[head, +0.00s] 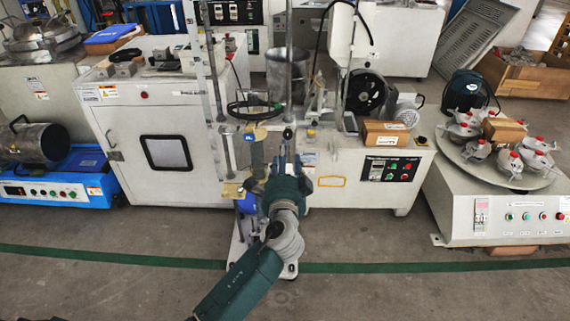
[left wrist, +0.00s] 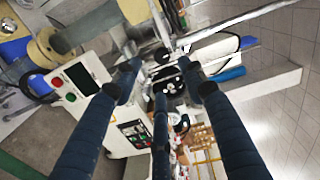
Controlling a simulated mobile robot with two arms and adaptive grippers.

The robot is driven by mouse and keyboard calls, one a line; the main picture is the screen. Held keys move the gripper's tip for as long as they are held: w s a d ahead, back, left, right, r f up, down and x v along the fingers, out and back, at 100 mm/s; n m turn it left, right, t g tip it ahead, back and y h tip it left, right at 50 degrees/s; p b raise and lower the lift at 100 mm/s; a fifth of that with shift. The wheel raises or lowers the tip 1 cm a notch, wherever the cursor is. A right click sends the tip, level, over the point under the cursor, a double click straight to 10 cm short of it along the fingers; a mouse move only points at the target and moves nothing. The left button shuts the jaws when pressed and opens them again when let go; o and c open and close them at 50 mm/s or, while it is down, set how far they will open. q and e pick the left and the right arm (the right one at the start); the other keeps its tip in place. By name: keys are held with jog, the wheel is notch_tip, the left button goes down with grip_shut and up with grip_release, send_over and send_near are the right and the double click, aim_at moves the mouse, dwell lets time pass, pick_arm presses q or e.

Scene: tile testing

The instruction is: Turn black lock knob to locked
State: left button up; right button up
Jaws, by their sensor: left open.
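A small black knob (head: 288,133) shows on the upright stand in the middle of the head view, just above my left gripper (head: 284,163). I cannot tell from its shape whether it is turned to locked. My left gripper points away from me at the stand, with its fingers apart and nothing seen between them. In the left wrist view the dark blue fingers of the left gripper (left wrist: 160,72) are spread. Dark round parts lie beyond their tips there, and I cannot tell which is the knob. My right gripper is not in view.
A black handwheel (head: 253,110) sits left of the knob. A white cabinet (head: 120,135) stands to the left, and a white machine with a control panel (head: 390,169) to the right. A cardboard box (head: 385,133) lies on that machine. The floor in front is clear.

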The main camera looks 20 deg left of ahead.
pick_arm(q)
jog(key=shift+v, duration=1.55)
jog(key=shift+a, duration=0.1)
